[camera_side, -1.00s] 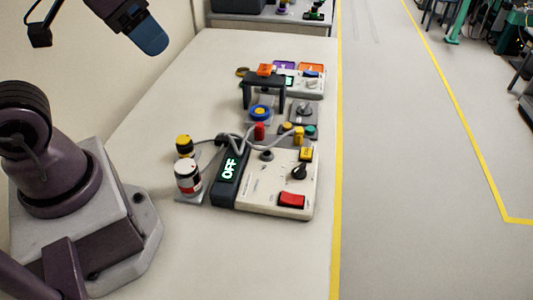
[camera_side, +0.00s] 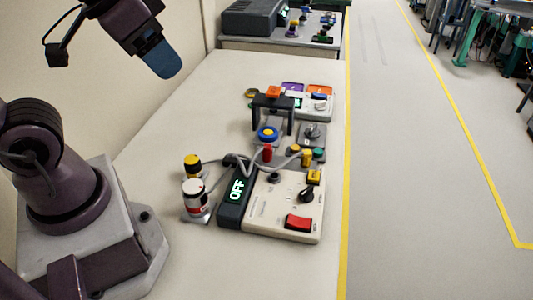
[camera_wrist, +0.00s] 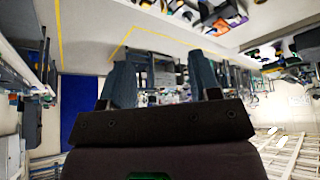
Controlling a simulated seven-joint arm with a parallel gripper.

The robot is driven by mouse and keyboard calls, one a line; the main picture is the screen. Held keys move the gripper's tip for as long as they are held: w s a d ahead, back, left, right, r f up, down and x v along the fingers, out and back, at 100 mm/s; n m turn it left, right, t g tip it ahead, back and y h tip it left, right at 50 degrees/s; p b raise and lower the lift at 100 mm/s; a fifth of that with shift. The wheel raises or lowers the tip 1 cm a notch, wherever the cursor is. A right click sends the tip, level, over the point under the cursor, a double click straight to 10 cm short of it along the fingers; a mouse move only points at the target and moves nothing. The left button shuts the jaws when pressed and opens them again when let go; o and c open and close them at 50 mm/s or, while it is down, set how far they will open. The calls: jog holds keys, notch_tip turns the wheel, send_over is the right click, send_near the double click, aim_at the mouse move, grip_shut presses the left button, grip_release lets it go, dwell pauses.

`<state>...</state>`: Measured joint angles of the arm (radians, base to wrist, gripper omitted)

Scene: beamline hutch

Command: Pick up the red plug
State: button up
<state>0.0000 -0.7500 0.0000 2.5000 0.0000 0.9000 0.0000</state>
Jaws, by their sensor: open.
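The red plug (camera_side: 267,153) is small and stands upright in the side view, behind the "OFF" display box (camera_side: 236,190), close to grey cables. My gripper (camera_side: 165,65) is high at the upper left, well apart from the plug and above the table. In the wrist view my gripper (camera_wrist: 163,82) shows two dark blue fingers spread apart with nothing between them. I cannot make out the red plug in the wrist view.
A cream control box (camera_side: 283,210) with a red rocker switch is beside the display. A yellow-topped post (camera_side: 193,166) and a white-and-red cylinder (camera_side: 196,196) stand to its left. A dark bridge (camera_side: 272,103) stands behind the plug. The table's left part is clear.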

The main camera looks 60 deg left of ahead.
jog(key=n+g+y, duration=0.1)
jog(key=n+g, duration=0.4)
jog(key=n, duration=0.4)
send_near(267, 146)
jog(key=f, duration=0.2)
jog(key=a+f, duration=0.1)
jog(key=f, duration=0.2)
jog(key=shift+s+a+f, duration=0.1)
jog(key=shift+a+f, duration=0.05)
jog(key=shift+f, duration=0.15)
jog(key=shift+w+d+f, duration=0.1)
jog(key=shift+w+f, duration=0.1)
jog(key=shift+f, duration=1.2)
jog(key=shift+w+d+f, duration=0.1)
jog(key=shift+w+f, duration=0.1)
jog(key=shift+f, duration=1.15)
